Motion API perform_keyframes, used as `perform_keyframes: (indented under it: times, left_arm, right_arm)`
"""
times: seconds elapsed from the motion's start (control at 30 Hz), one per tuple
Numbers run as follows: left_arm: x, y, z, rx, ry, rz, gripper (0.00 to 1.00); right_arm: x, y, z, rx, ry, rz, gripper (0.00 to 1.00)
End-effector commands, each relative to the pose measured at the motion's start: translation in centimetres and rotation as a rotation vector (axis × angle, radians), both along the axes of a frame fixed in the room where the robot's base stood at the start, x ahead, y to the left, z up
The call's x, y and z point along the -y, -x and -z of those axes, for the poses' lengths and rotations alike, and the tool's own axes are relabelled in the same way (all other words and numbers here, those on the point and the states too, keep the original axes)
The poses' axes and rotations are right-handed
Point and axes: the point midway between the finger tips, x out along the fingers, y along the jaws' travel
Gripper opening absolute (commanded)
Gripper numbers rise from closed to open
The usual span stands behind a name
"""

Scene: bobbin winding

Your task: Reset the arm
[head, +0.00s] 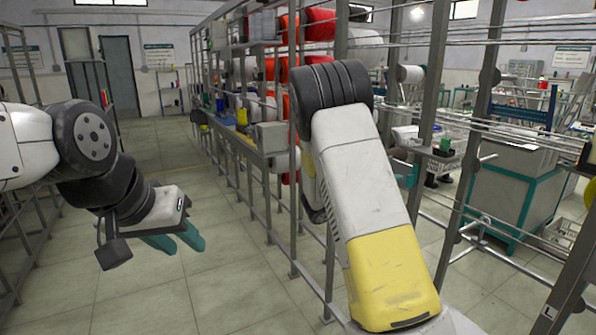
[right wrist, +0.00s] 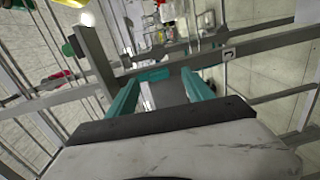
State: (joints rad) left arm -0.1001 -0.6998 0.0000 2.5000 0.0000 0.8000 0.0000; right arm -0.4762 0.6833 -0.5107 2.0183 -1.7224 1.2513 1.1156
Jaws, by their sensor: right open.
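My left arm comes in from the left in the head view. Its gripper (head: 184,248) points down and to the right over the open floor, with two teal fingers close side by side. I see nothing held there, but the angle hides how far apart they are. My right arm is raised in the middle of the head view, its yellow-and-white link in front of the metal rack (head: 285,215). The right gripper (right wrist: 163,80) shows in the right wrist view, with its teal fingers apart and nothing between them. Grey frame bars show beyond and around these fingers.
The rack's uprights and rails stand close around my right arm. Red and white bobbins (head: 320,25) sit on the rack. A teal-framed cabinet (head: 505,190) stands at right. Tiled floor (head: 160,290) is clear below my left gripper. Another frame (head: 30,235) stands at far left.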

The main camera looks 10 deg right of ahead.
Motion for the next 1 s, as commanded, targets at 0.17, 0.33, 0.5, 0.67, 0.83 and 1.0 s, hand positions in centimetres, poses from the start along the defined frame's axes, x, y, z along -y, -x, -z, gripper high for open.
perform_keyframes:
  times: [0.17, 0.33, 0.5, 0.67, 0.83, 1.0]
  left_arm:
    - [0.0, 0.0, 0.0, 0.000, 0.000, 0.000, 0.36]
    - [0.0, 0.0, 0.0, 0.000, 0.000, 0.000, 0.36]
    - [0.0, 0.0, 0.0, 0.000, 0.000, 0.000, 0.36]
    - [0.0, 0.0, 0.0, 0.000, 0.000, 0.000, 0.36]
    - [0.0, 0.0, 0.0, 0.000, 0.000, 0.000, 0.36]
    - [0.0, 0.0, 0.0, 0.000, 0.000, 0.000, 0.36]
  right_arm:
    - [1.7, 6.6, 0.0, -0.039, -0.261, 0.167, 0.60]
    - [0.1, 13.7, 0.8, -0.091, -0.603, 0.269, 0.60]
    - [-4.2, 19.2, 0.5, -0.107, -0.941, 0.266, 0.60]
    - [-9.4, 23.1, -1.0, -0.083, -1.228, 0.174, 0.60]
    - [-15.0, 26.4, -3.7, -0.017, -1.473, 0.012, 0.60]
    - [-19.0, 28.5, -6.2, 0.056, -1.613, -0.143, 0.60]
